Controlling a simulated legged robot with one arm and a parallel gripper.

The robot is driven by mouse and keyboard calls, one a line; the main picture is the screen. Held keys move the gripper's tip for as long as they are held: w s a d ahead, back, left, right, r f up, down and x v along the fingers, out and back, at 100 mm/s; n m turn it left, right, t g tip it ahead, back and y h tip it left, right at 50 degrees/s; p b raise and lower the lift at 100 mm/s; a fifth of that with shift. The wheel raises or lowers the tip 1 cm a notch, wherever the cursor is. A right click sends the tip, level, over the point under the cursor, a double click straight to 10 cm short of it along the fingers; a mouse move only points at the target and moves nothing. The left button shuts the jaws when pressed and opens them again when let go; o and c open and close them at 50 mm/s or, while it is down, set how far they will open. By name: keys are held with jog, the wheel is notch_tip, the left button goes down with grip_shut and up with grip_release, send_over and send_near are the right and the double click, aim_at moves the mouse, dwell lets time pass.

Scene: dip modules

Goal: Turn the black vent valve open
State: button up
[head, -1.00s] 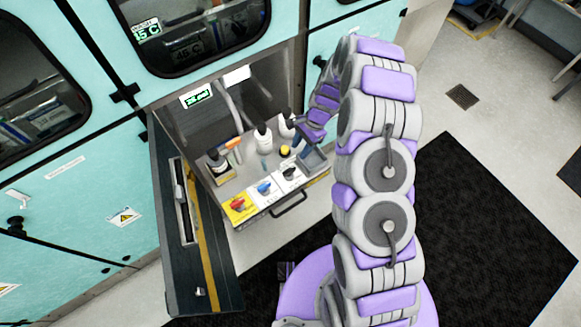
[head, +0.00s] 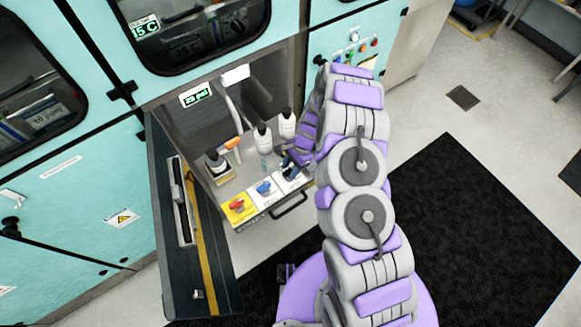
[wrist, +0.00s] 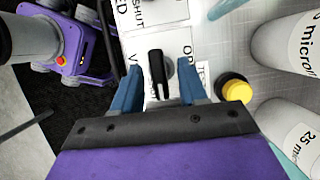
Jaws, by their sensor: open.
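The black vent valve (wrist: 156,68) shows as a narrow black handle on a white labelled panel in the wrist view. It lies between the two blue fingers of my gripper (wrist: 158,76), with gaps on both sides. My gripper is open. In the head view my gripper (head: 288,161) is low over the right end of the valve row, partly covering the black valve there.
The red valve (head: 237,206) on yellow and the blue valve (head: 264,188) sit left of the black one. White bottles (head: 264,138) stand behind. A yellow button (wrist: 236,90) is close to the right finger. The open dark door (head: 190,230) is at left.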

jog(key=shift+c, duration=0.4)
grip_shut()
jog(key=shift+n, duration=0.3)
jog(key=n, duration=0.2)
jog(key=n+g+h, duration=0.1)
jog(key=shift+w+n, duration=0.2)
jog(key=shift+n, duration=0.2)
jog(key=n+h, duration=0.1)
jog(key=n, duration=0.1)
jog(key=n+g, duration=0.1)
jog(key=n, duration=0.1)
jog(key=shift+a+n+h+p, duration=0.2)
jog(key=shift+n+h+p, duration=0.1)
jog(key=shift+h+p, duration=0.1)
jog(key=n, duration=0.2)
jog(key=n+h, duration=0.1)
jog(key=n, duration=0.1)
jog(key=shift+a+r+h+p, duration=0.1)
jog(key=shift+a+h+p, duration=0.05)
jog(key=shift+h+p, duration=0.2)
jog(key=shift+s+n+t+h+p, duration=0.15)
jog(key=shift+n+h+p, duration=0.25)
jog(key=shift+n, duration=0.85)
jog(key=shift+n+t+h+p, duration=0.2)
jog(key=shift+n+h, duration=0.25)
jog(key=shift+n, duration=0.8)
jog(key=shift+a, duration=0.1)
